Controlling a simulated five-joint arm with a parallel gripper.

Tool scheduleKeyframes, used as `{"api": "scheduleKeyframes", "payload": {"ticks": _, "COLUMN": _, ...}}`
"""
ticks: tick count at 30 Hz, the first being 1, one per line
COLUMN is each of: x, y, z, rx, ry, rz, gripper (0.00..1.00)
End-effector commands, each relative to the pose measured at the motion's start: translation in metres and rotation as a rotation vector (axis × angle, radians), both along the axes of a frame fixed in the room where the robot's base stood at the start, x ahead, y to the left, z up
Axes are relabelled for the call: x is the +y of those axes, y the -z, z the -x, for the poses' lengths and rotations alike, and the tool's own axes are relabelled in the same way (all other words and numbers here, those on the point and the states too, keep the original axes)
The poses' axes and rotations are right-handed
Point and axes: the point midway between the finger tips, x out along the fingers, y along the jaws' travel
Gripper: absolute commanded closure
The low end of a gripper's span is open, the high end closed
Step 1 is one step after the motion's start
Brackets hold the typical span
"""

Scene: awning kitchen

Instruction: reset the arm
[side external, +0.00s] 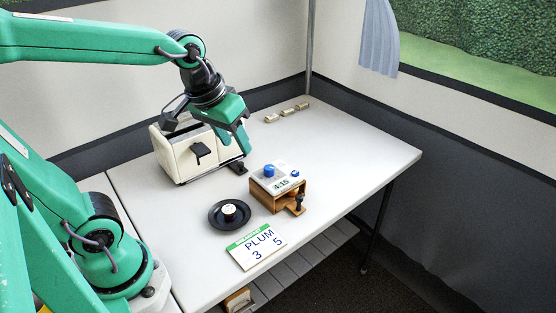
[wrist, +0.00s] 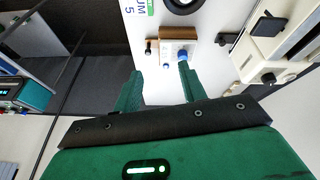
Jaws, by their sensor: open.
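My gripper (side external: 239,142) is open and empty, with its fingers pointing down. In the side external view it hangs above the table at the right end of a cream toaster (side external: 185,158), which it partly covers. In the wrist view the two green fingers stand apart with a gap between them (wrist: 160,72). Beyond the fingertips, a wooden box with a blue knob (wrist: 179,33) shows in that view. I cannot tell whether my gripper touches the toaster.
The wooden box holds a timer reading 4:15 (side external: 281,183). A black dish (side external: 216,223) and a PLUM card (side external: 258,247) lie nearer the front. Several small wooden blocks (side external: 287,112) lie at the back. The table's right part (side external: 365,155) is clear.

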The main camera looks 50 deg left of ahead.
Motion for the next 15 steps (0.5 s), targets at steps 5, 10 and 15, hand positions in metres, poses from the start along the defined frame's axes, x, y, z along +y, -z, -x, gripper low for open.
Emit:
{"api": "scheduleKeyframes", "payload": {"ticks": 5, "x": 0.004, "y": -0.005, "z": 0.028, "rx": -0.063, "ry": 0.083, "rz": -0.037, "gripper": 0.59}}
{"api": "scheduleKeyframes", "payload": {"ticks": 10, "x": 0.007, "y": -0.004, "z": 0.048, "rx": -0.109, "ry": 0.152, "rz": -0.073, "gripper": 0.59}}
{"api": "scheduleKeyframes", "payload": {"ticks": 15, "x": 0.008, "y": -0.003, "z": 0.060, "rx": -0.135, "ry": 0.193, "rz": -0.096, "gripper": 0.59}}
